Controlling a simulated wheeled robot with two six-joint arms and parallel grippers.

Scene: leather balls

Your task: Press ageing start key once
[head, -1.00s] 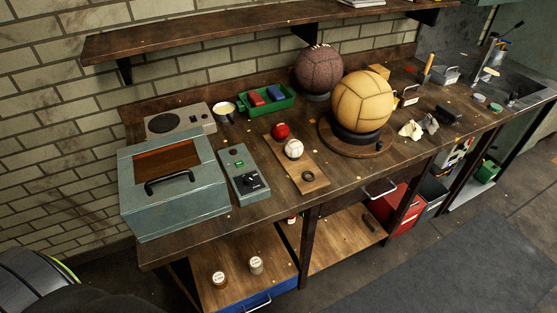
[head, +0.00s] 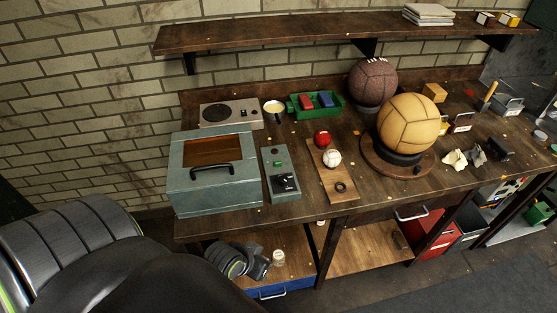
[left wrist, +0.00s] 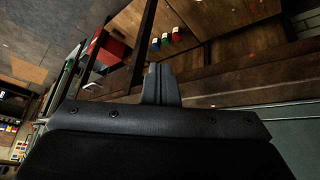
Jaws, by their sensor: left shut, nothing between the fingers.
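A grey-green control box (head: 268,190) lies on the bench, with a small green key or light (head: 278,164) and a black knob (head: 285,183) on its top. Left of it stands a grey-green cabinet (head: 214,200) with a brown window and a black handle. My left arm comes in from the lower left. My left gripper (head: 262,265) is low in front of the bench, below the control box and apart from it. In the left wrist view its fingers (left wrist: 160,84) are shut and empty. My right gripper is not in view.
A grey unit with a round grille (head: 228,115), a cup (head: 274,108) and a green tray (head: 318,111) stand behind. A wooden board (head: 322,185) with balls is to the right, then a large tan ball (head: 407,124). A jar (head: 279,257) stands on the lower shelf.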

